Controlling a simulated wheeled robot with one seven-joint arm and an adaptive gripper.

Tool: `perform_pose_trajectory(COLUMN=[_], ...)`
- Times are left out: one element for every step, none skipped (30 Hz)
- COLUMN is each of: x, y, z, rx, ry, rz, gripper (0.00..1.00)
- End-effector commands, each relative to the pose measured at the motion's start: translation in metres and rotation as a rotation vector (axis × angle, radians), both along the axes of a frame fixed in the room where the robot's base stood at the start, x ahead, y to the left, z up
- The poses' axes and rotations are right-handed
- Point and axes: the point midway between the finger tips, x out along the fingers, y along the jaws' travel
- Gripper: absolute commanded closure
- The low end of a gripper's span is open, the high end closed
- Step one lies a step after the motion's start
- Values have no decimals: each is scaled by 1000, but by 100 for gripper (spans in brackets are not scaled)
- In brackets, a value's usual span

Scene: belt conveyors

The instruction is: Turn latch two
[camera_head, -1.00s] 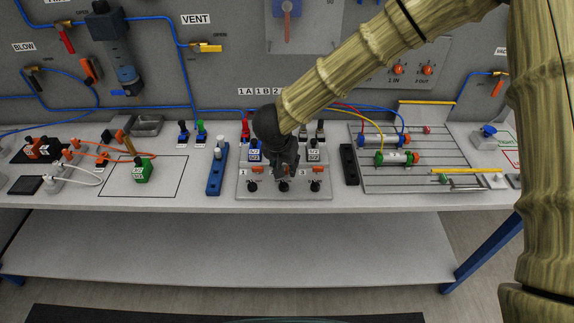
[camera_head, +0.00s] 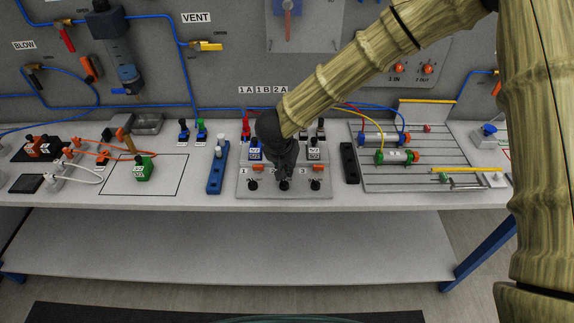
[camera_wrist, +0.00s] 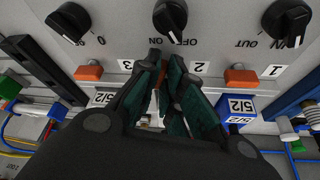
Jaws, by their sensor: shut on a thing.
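The latch panel (camera_head: 290,194) stands in the middle of the bench, with orange latches at labels 1 and 3. My gripper (camera_head: 286,178) is down between them, at the middle position. In the wrist view, my gripper's fingertips (camera_wrist: 168,58) are close together just left of the label 2 (camera_wrist: 200,67). Latch two is hidden between them, and they are shut on it. The orange latch three (camera_wrist: 88,72) is left of the fingers, and the orange latch one (camera_wrist: 240,78) is right of them; both are clear of the fingers.
Black knobs stand along the panel, one (camera_wrist: 170,17) just beyond the fingertips. A blue strip (camera_head: 216,170) and a black strip (camera_head: 349,164) flank the panel. The bench front (camera_head: 200,200) is clear.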

Motion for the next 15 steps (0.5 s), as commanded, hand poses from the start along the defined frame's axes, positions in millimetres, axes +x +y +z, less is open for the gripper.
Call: perform_pose_trajectory(x=[0,0,0,0,0,0,0,0,0,0,1,1,1,1,1], y=[0,0,0,1,1,1,1,1,1,1,2,2,3,3,3], z=[1,1,1,2,2,2,3,3,4,4,5,5,5,5,5], rx=[-1,0,-1,-1,-1,-2,-2,-3,-3,-2,-3,-2,-2,-3,-3], ry=[0,0,0,0,0,1,1,1,1,2,2,2,2,2,2], rz=[-4,-7,-13,-20,-29,-43,-54,-69,-91,-111,-130,-159,-182,-206,-242], gripper=[100,100,100,100,100,100,100,100,100,100,100,100,100,100,100])
